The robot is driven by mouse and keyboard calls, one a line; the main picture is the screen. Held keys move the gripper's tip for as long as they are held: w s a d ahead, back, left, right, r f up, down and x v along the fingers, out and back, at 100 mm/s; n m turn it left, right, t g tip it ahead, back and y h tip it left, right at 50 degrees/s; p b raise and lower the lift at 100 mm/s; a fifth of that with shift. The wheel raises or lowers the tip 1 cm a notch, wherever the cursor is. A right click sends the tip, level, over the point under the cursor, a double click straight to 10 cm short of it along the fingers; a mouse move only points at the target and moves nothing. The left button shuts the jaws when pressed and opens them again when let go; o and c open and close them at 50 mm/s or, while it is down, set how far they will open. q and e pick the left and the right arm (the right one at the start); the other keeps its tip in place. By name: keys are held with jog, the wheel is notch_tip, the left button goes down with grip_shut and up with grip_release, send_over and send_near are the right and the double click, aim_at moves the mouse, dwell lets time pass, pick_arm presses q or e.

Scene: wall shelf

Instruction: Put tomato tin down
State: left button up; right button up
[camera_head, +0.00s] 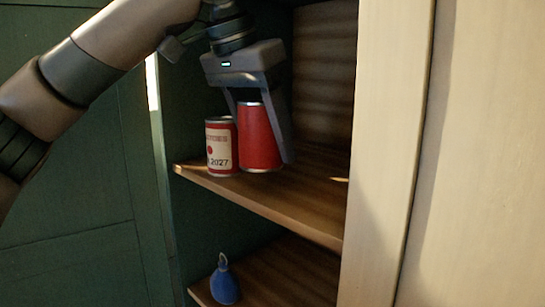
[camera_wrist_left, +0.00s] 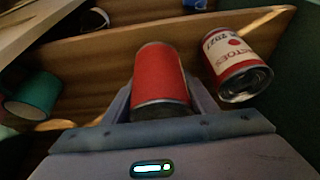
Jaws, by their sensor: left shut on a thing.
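My left gripper (camera_head: 262,142) comes down from above and is shut on a red tin (camera_head: 259,137), with a finger on either side of it. The tin is upright, its plain red side showing, over the upper wooden shelf (camera_head: 285,202). I cannot tell whether its base touches the board. In the left wrist view the held red tin (camera_wrist_left: 160,75) sits between the fingers. A second red tin (camera_head: 221,147) with a pale label and "2027" stands close to its left. It also shows in the left wrist view (camera_wrist_left: 236,62). My right gripper is not in view.
A blue bulb-shaped thing (camera_head: 224,282) stands on the lower shelf. A pale cabinet panel (camera_head: 385,150) bounds the shelf on the right. The left wrist view shows a teal cylindrical thing (camera_wrist_left: 34,97) at left. The upper shelf has bare board right of the held tin.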

pick_arm(q)
jog(key=shift+w+d+r+p, duration=0.15)
jog(key=shift+w+d+p, duration=0.35)
jog(key=shift+w+d, duration=0.05)
notch_tip(320, 180, down, 3)
jog(key=shift+r+p, duration=0.1)
jog(key=shift+p, duration=0.75)
jog(key=shift+a+f, duration=0.15)
jog(key=shift+f, duration=0.3)
jog(key=shift+d+f, duration=0.15)
jog(key=shift+d, duration=0.05)
jog(key=o, duration=1.4)
jog(key=shift+a, duration=0.1)
